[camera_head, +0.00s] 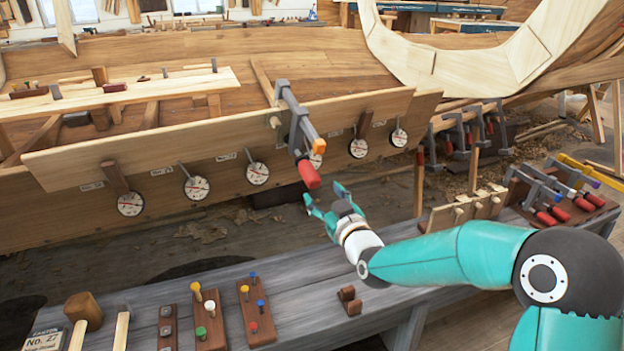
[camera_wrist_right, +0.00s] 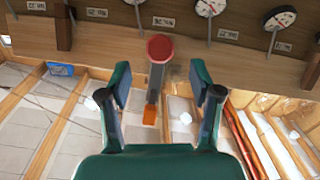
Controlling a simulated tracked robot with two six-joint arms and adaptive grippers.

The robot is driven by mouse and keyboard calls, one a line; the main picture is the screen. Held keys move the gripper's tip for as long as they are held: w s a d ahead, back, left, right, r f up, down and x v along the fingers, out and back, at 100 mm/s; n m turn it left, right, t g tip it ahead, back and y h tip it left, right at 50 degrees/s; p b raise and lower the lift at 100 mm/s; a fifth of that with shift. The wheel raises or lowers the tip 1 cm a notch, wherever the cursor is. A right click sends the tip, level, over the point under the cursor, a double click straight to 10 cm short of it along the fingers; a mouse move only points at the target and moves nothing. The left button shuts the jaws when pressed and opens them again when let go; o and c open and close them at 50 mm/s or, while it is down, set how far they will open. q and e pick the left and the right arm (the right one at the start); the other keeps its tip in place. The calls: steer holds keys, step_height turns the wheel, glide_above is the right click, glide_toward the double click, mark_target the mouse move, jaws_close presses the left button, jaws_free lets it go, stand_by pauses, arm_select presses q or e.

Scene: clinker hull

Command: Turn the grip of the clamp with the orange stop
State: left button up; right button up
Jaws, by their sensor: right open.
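The clamp (camera_head: 299,118) sits on the upper edge of the hull's plank, its grey bar sloping down and out. Its orange stop (camera_head: 318,144) is at the bar's outer end, and its red grip (camera_head: 309,173) hangs below. In the right wrist view the red grip (camera_wrist_right: 160,47) is seen end-on between the fingers, with the orange stop (camera_wrist_right: 150,114) nearer the palm in the picture. My right gripper (camera_head: 323,199) is open just below and to the right of the grip, apparently not touching it. My left gripper is not in view.
The plank (camera_head: 220,135) carries a row of dial gauges, one dial (camera_head: 316,160) partly behind the clamp. A grey bench (camera_head: 290,300) below holds pegged blocks and a mallet (camera_head: 83,311). More red-gripped clamps (camera_head: 550,200) rest at right.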

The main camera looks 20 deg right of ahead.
mark_target(315, 184)
steer(key=w, duration=0.7)
steer(key=shift+w+a, duration=0.25)
steer(key=shift+a, duration=0.05)
